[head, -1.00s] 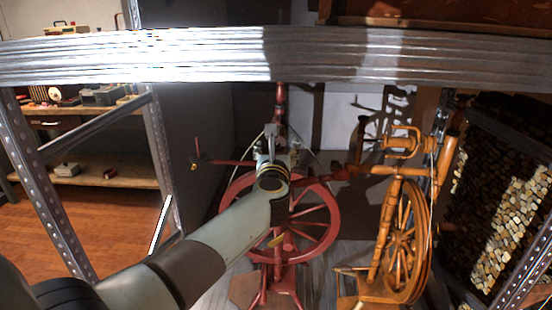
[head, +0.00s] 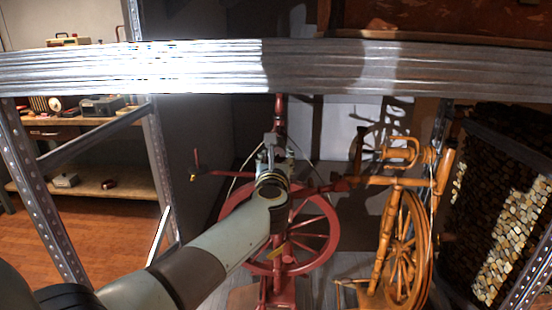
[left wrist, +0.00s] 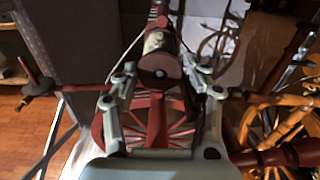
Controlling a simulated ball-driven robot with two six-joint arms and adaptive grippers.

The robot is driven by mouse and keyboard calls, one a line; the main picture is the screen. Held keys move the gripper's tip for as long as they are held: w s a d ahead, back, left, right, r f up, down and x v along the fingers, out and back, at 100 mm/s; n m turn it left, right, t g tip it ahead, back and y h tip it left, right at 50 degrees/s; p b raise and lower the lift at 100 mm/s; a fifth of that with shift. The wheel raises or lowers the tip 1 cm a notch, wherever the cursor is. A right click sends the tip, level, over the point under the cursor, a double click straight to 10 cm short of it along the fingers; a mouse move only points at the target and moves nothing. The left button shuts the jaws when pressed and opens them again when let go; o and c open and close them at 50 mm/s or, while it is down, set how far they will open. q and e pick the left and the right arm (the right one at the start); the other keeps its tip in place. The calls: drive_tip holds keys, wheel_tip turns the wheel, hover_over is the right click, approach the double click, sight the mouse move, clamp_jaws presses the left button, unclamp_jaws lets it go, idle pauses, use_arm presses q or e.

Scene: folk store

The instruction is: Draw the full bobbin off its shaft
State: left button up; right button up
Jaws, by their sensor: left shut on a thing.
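A red spinning wheel (head: 326,222) stands behind the shelf frame, its spokes and rim partly hidden by my arm. The bobbin (left wrist: 157,42), with pale yarn and a dark round end, sits at the wheel's red upright in the left wrist view. My left gripper (head: 272,152) reaches over the wheel from the front. In the left wrist view the left gripper (left wrist: 160,68) has its fingers on both sides of the bobbin and is shut on it. The shaft is hidden behind the bobbin's end. My right gripper is not in view.
A metal shelf beam (head: 350,68) crosses above my arm, with a perforated post (head: 158,165) at the left. An orange-brown spinning wheel (head: 398,245) stands close on the right. Stacked logs (head: 510,230) are at far right. A workbench (head: 90,190) stands behind at left.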

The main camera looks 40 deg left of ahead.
use_arm(q)
drive_tip(key=shift+s, duration=0.1)
drive_tip(key=shift+p+v, duration=0.45)
drive_tip(key=shift+v, duration=0.85)
drive_tip(key=shift+p+v, duration=0.3)
drive_tip(key=shift+v, duration=4.35)
drive_tip(key=shift+s+d, duration=0.1)
drive_tip(key=shift+s, duration=0.15)
